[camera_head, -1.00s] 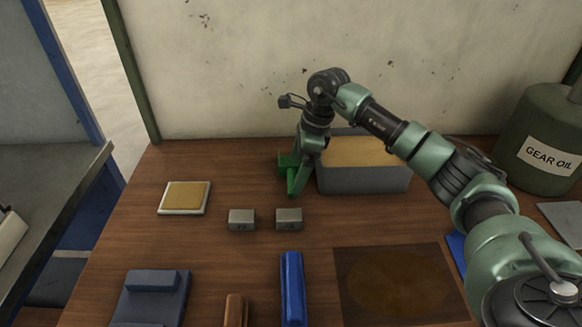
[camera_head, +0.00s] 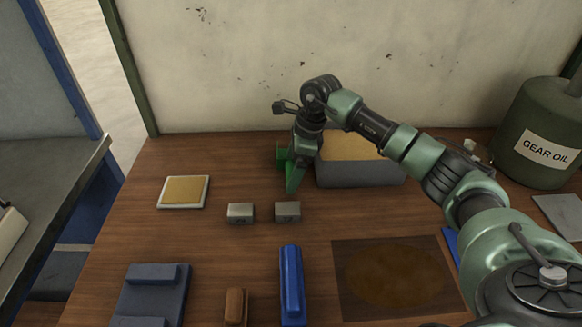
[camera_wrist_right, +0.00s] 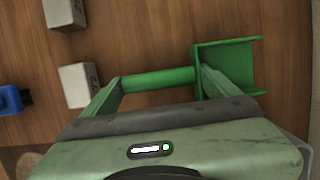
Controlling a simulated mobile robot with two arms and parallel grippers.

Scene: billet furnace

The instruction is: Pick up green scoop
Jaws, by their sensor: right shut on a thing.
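The green scoop shows in the right wrist view (camera_wrist_right: 158,80), with a round handle and a wide, squared scoop end at the right. In the head view it is a small dark green patch (camera_head: 282,153), mostly hidden by my right gripper (camera_head: 293,172). That gripper points down beside the left end of the grey sand-filled box. In the wrist view my right gripper (camera_wrist_right: 160,88) has one finger at each end of the handle and is shut on the scoop. Whether the scoop touches the table is unclear. My left gripper is not in view.
The grey box (camera_head: 362,174) stands right of the scoop. Two small metal blocks (camera_head: 240,212) (camera_head: 287,211) lie in front. A framed tan plate (camera_head: 184,191) lies left. A blue bar (camera_head: 291,280) and a gear oil can (camera_head: 542,140) are farther off. Table between plate and scoop is clear.

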